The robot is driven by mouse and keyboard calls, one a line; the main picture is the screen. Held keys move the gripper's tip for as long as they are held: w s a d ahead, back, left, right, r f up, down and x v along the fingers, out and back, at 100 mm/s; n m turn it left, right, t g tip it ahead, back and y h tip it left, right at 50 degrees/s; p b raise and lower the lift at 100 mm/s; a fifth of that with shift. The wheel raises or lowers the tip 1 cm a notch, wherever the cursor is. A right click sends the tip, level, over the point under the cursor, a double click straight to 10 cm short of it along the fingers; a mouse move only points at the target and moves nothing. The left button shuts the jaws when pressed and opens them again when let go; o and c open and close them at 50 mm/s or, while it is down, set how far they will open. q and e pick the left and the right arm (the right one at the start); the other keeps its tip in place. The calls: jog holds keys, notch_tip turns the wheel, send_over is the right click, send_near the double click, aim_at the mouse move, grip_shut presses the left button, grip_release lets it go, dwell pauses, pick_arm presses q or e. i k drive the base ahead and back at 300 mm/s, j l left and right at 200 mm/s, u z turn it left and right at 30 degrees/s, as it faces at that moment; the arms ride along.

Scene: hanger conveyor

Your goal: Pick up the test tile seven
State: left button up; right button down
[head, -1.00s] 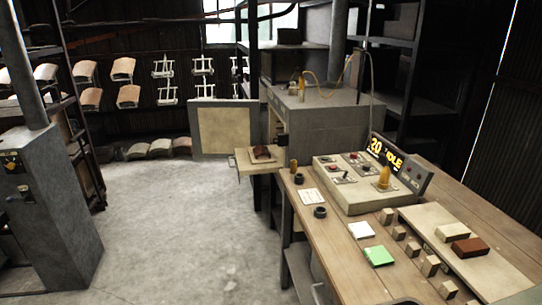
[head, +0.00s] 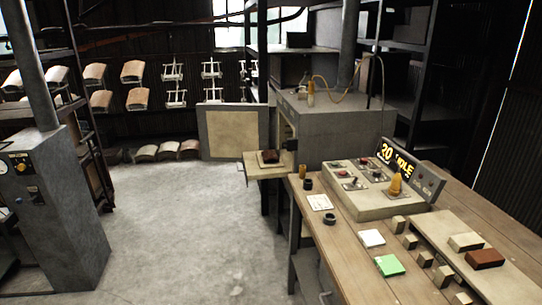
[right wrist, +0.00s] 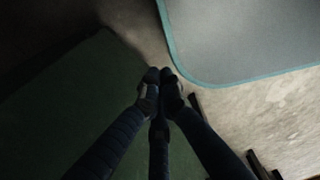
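Several small tiles are in the head view, and no number is readable on any of them. A white tile (head: 371,238) and a green tile (head: 389,265) lie on the wooden bench. A beige block (head: 466,242) and a red-brown block (head: 485,258) lie on a pale board at the right. A dark red-brown piece (head: 269,157) rests on the shelf before the kiln. Which one is test tile seven I cannot tell. My right gripper (right wrist: 160,76) has its fingertips together with nothing visible between them, away from the tiles. My left gripper is out of view.
The wooden bench (head: 345,262) carries a control console (head: 365,192) with a lit display, knobs and a row of small blocks. The grey kiln (head: 340,135) stands behind, its door (head: 232,132) open. A grey cabinet (head: 55,220) stands left. The concrete floor between is clear.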

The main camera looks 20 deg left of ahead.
aim_at(268, 154)
jog(key=i+j+z, duration=0.1)
jog(key=i+j, duration=0.2)
jog(key=i+j+z, duration=0.1)
jog(key=i+j, duration=0.2)
jog(key=j, duration=0.2)
jog(key=i+j+z, duration=0.1)
jog(key=i+j, duration=0.2)
jog(key=j, duration=0.15)
jog(key=i+j+z, duration=0.1)
jog(key=i+j, duration=0.2)
jog(key=j, duration=0.15)
